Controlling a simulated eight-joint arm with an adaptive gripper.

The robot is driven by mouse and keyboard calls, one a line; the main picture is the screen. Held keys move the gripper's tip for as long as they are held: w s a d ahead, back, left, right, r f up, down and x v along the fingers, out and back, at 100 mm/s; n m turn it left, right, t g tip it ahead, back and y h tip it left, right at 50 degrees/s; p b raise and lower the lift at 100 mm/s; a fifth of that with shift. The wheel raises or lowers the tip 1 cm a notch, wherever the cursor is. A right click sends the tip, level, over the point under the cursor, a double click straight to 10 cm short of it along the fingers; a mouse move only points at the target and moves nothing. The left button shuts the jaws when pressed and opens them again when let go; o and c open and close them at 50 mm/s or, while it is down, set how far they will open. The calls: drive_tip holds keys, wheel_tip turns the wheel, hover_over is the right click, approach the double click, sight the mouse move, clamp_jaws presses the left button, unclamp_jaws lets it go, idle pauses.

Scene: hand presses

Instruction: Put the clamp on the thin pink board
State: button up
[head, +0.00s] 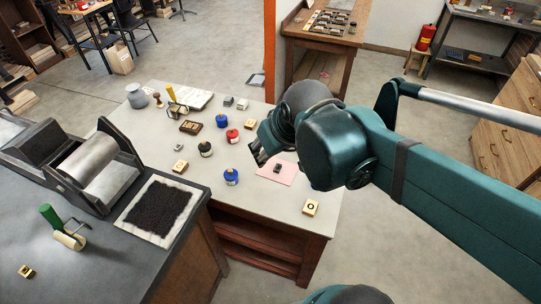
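The thin pink board (290,176) lies flat on the light-topped table, just below and right of my gripper. A small dark object (277,168) sits on it; it may be the clamp, but it is too small to tell. My gripper (257,154) hangs over the table at the board's upper left, seen partly from behind. Its fingers are dark and small here, and I cannot tell whether they are open or hold something. My arm hides the table just above and right of the board.
Ink jars, including a red one (232,136) and a blue one (231,177), stand left of the board. A roller press (88,165) and an inked black slab (158,207) occupy the dark bench at left.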

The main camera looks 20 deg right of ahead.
drive_tip(key=shift+s+a+r+m+t, duration=0.1)
drive_tip(key=shift+s+a+m+t, duration=0.1)
drive_tip(key=shift+s, duration=0.35)
drive_tip(key=shift+s+a+r+m+t, duration=0.15)
drive_tip(key=shift+s+a, duration=0.1)
drive_tip(key=shift+s, duration=0.3)
drive_tip(key=shift+s+a+r+m+t, duration=0.1)
drive_tip(key=shift+s+a+m+t, duration=0.1)
drive_tip(key=shift+s, duration=0.35)
drive_tip(key=shift+o, duration=0.3)
drive_tip(key=shift+f, duration=0.1)
idle(1.0)
drive_tip(key=o, duration=1.8)
drive_tip(key=shift+w+d+p, duration=0.1)
drive_tip(key=shift+d+p, duration=0.15)
drive_tip(key=shift+p, duration=0.1)
drive_tip(key=shift+o, duration=0.2)
drive_tip(key=s+d+n+g+p, duration=0.1)
drive_tip(key=d+n+g+p, duration=0.6)
drive_tip(key=d+p, duration=0.8)
drive_tip(key=shift+d+n+p, duration=0.25)
drive_tip(key=shift+n+p, duration=0.25)
drive_tip(key=shift+n, duration=0.55)
drive_tip(key=shift+s+f, duration=0.1)
drive_tip(key=shift+f, duration=0.15)
wheel_tip(320, 180, down, 10)
drive_tip(key=b, duration=0.7)
drive_tip(key=shift+r, duration=0.2)
